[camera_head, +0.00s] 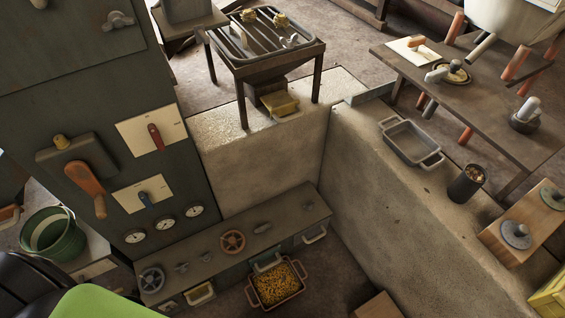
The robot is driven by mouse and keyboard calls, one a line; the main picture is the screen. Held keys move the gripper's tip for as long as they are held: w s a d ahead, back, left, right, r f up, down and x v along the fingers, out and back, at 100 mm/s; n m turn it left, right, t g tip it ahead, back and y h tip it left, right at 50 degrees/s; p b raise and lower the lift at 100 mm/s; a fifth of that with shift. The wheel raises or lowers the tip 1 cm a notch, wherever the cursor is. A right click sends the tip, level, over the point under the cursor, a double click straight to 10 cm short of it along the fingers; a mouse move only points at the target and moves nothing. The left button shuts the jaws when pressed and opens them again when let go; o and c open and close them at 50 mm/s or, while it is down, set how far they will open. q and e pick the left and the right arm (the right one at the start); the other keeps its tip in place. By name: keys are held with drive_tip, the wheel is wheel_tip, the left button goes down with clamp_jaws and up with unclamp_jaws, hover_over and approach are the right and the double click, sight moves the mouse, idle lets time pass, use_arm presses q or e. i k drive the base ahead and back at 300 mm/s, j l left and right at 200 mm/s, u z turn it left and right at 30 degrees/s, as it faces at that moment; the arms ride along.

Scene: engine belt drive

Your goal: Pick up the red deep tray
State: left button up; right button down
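A dull reddish-brown deep tray (284,300) with loop handles at its ends stands low down at the bottom centre. It is filled with small yellow pieces. It sits on the floor of the recess, in front of the low shelf (216,246) with hand wheels.
A grey empty tray (398,158) and a dark cup (467,185) stand on the concrete wall (365,190) to the right. A panel with levers (95,185) rises at left. A green bucket (52,237) is at far left. A wooden box (378,307) lies at the bottom.

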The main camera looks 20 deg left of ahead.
sight(271, 294)
drive_tip(key=k+l+u, duration=0.1)
drive_tip(key=k+u, duration=0.2)
drive_tip(key=k, duration=0.25)
drive_tip(key=k+u, duration=0.25)
drive_tip(key=k, duration=0.3)
